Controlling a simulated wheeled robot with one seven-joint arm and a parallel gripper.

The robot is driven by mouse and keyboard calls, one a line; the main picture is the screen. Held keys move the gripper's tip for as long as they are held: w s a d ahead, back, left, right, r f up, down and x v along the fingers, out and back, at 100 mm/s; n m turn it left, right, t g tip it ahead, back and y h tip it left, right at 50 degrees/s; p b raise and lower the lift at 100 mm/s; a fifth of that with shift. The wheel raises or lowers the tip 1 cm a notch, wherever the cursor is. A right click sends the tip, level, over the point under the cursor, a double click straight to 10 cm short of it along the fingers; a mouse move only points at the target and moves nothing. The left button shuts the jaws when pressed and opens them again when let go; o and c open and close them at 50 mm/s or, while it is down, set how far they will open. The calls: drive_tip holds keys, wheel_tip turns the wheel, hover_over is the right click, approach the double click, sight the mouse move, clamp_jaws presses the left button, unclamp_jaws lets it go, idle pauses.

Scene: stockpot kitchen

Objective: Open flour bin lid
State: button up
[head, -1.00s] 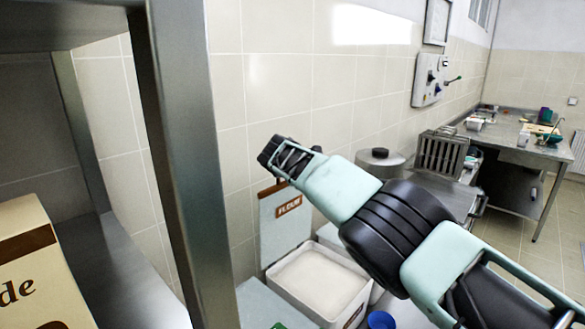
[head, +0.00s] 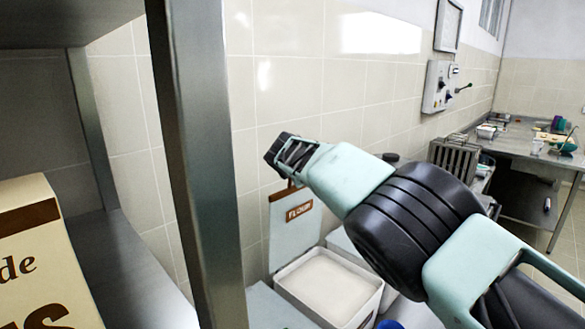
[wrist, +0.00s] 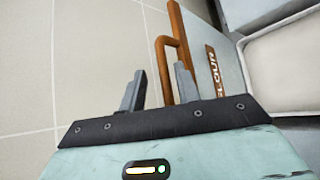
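The flour bin (head: 352,322) is a white tub full of pale flour in the head view. Its grey lid (head: 292,228), with a brown FLOUR label, stands raised and upright at the wall side of the bin. In the wrist view the lid (wrist: 202,50) has an orange-brown edge strip and a bar handle (wrist: 163,70). My gripper (head: 287,152) is above the lid in the head view. In the wrist view my gripper (wrist: 160,80) has its two fingers apart, with the handle showing between and beyond them. I cannot tell whether they touch it.
A metal shelf post (head: 205,170) stands at the left, with a cardboard box (head: 45,255) on the shelf. Closed bin lids flank the flour bin. A tiled wall (head: 295,80) is close behind the lid. A steel table (head: 525,155) stands at the far right.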

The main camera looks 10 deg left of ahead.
drive_tip(key=b+v, duration=0.6)
drive_tip(key=v, duration=0.9)
drive_tip(key=shift+d+r+b, duration=0.2)
drive_tip(key=shift+r+b, duration=0.05)
drive_tip(key=shift+b, duration=0.15)
drive_tip(key=s+d+f+m+g+b, duration=0.1)
drive_tip(key=s+d+f+m+g, duration=0.55)
drive_tip(key=d+f, duration=0.5)
drive_tip(key=s+d+f+m+g, duration=0.1)
drive_tip(key=s+d+f+m, duration=0.2)
drive_tip(key=s, duration=0.8)
drive_tip(key=s+d+f+m+g+b, duration=0.1)
drive_tip(key=s+d+f+m+g, duration=0.1)
drive_tip(key=s+d+f+m, duration=0.2)
drive_tip(key=s+d+f+m+g+b, duration=0.1)
drive_tip(key=s+d+f+m, duration=0.3)
drive_tip(key=s, duration=1.5)
drive_tip(key=d+g, duration=0.1)
drive_tip(key=d, duration=0.3)
drive_tip(key=shift+s+d+f, duration=0.15)
drive_tip(key=shift+d+f, duration=0.15)
drive_tip(key=shift+f, duration=0.1)
